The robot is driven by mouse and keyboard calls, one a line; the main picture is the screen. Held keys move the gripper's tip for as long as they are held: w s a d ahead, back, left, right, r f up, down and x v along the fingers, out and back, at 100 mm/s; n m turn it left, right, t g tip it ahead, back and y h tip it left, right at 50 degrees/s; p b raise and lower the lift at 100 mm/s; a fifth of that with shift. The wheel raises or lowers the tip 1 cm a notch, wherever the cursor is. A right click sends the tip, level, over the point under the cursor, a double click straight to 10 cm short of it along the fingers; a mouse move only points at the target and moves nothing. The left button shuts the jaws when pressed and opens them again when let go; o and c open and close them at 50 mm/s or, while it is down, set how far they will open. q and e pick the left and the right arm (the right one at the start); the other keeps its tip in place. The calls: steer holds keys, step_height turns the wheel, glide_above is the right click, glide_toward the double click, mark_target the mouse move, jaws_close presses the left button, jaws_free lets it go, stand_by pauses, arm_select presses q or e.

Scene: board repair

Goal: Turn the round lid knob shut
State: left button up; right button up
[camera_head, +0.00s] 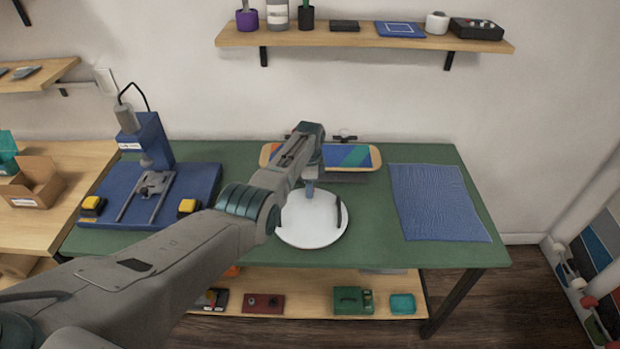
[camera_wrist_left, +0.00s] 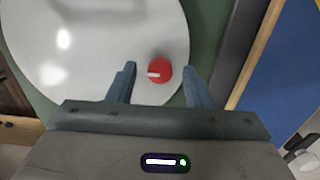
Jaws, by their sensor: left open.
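The round lid (camera_head: 308,230) is a glossy white disc lying on the green worktable, partly covered by my left arm in the head view. In the left wrist view the lid (camera_wrist_left: 90,45) fills the upper left. A small red knob (camera_wrist_left: 160,70) with a white pointer mark sits near its edge; the pointer points left. I cannot make out the knob in the head view. My left gripper (camera_wrist_left: 159,73) is open, with one finger on each side of the knob and a visible gap on both sides. Its fingers (camera_head: 309,189) point down over the lid. My right gripper is not in view.
A blue press stand (camera_head: 155,150) with yellow buttons stands left on the green table (camera_head: 375,235). A blue cloth mat (camera_head: 435,202) covers the right side. Shelves hold items above and below.

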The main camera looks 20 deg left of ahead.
arm_select(q)
steer(key=shift+r, duration=0.5)
step_height(320, 180, up, 10)
steer(key=shift+f, duration=0.15)
